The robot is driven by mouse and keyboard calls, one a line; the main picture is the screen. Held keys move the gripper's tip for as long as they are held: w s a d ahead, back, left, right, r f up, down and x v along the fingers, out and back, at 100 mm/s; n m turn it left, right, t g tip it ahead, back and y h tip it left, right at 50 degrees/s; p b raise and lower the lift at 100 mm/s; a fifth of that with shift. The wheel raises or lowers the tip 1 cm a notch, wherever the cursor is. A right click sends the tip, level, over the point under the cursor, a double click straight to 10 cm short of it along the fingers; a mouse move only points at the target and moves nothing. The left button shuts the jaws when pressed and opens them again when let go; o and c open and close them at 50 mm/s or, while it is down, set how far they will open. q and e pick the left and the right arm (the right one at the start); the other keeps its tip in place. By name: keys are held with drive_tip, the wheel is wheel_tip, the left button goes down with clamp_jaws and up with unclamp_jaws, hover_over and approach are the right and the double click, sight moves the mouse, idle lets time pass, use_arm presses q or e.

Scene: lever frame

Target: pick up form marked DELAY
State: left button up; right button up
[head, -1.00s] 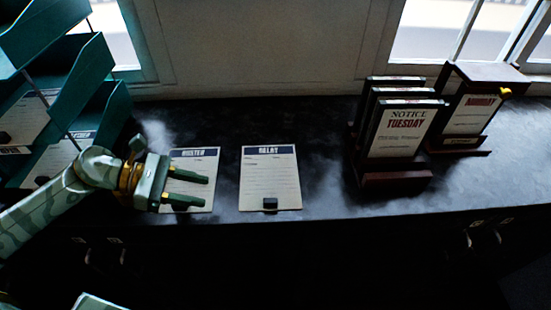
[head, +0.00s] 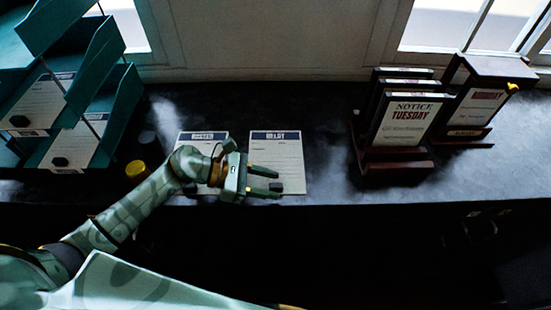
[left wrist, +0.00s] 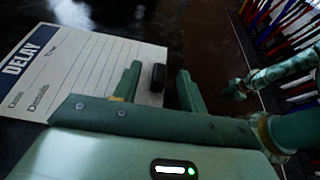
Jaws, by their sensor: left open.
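The form marked DELAY (head: 277,157) lies flat on the dark counter, a pale sheet with a dark blue header. In the left wrist view, the DELAY form (left wrist: 85,65) fills the upper left. A small black block (head: 276,187) sits at its near edge; the block (left wrist: 158,77) also shows between my fingers in the wrist view. My left gripper (head: 279,183) is open at the form's near edge, its fingers on either side of the block. Whether they touch it I cannot tell. My right gripper is not in the head view; an arm at the right of the wrist view is unclear.
Another form (head: 200,138) lies left of the DELAY form, partly behind my left arm. A teal tray rack (head: 120,100) stands at the left. The NOTICE TUESDAY stand (head: 405,124) and MONDAY stand (head: 474,107) are at the right. Bare counter (head: 330,150) lies between.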

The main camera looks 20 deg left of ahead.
use_arm(q)
drive_tip(key=shift+x, duration=0.75)
clamp_jaws()
drive_tip(key=shift+r, duration=0.1)
